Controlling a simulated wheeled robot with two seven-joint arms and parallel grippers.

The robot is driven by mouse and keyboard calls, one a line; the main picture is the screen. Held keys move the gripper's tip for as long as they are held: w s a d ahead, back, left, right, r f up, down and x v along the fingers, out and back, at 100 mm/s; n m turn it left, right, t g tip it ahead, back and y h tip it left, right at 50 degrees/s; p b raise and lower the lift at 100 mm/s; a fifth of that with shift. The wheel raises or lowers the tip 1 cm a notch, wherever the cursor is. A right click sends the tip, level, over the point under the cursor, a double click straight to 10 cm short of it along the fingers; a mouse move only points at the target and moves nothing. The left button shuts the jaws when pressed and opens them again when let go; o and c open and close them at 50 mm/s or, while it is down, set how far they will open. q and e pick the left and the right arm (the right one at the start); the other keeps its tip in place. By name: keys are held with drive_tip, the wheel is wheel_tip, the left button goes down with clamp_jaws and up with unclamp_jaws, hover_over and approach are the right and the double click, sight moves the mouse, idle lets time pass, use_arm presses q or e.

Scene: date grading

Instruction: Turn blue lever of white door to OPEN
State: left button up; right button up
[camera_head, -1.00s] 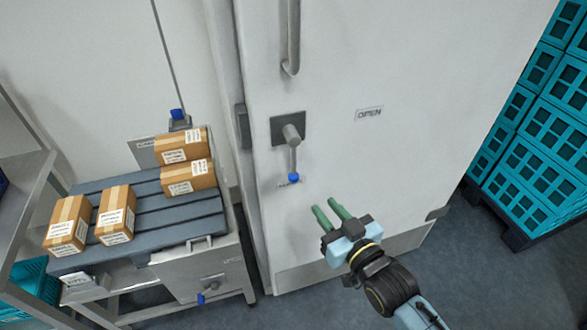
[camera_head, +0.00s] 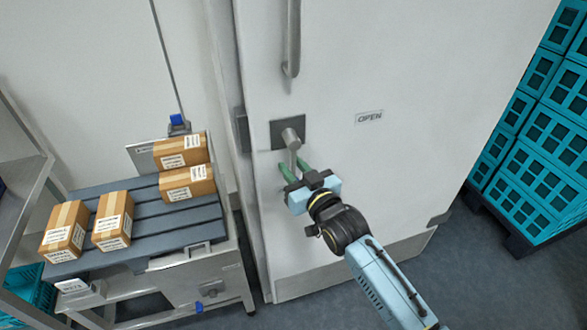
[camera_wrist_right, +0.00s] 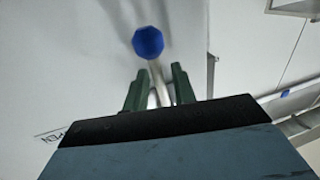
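The white door (camera_head: 400,60) fills the middle of the head view. Its lever (camera_head: 292,138) sits on a dark square plate and hangs down, away from the OPEN label (camera_head: 369,117) at its right. My right gripper (camera_head: 294,170) is at the lever's lower part and hides the blue knob in the head view. In the right wrist view the blue knob (camera_wrist_right: 148,42) shows beyond the fingertips. The lever's thin shaft runs between the two green fingers (camera_wrist_right: 158,88), which stand apart on either side of it; contact cannot be told. My left gripper is not in view.
A grey slatted bench (camera_head: 150,225) with several cartons stands left of the door. Another blue-tipped lever (camera_head: 177,121) is on the wall behind it. Teal crates (camera_head: 540,150) are stacked at the right. A vertical handle (camera_head: 292,45) is above the lever.

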drive_tip(key=shift+w, duration=0.15)
drive_tip(key=shift+c, duration=0.3)
clamp_jaws()
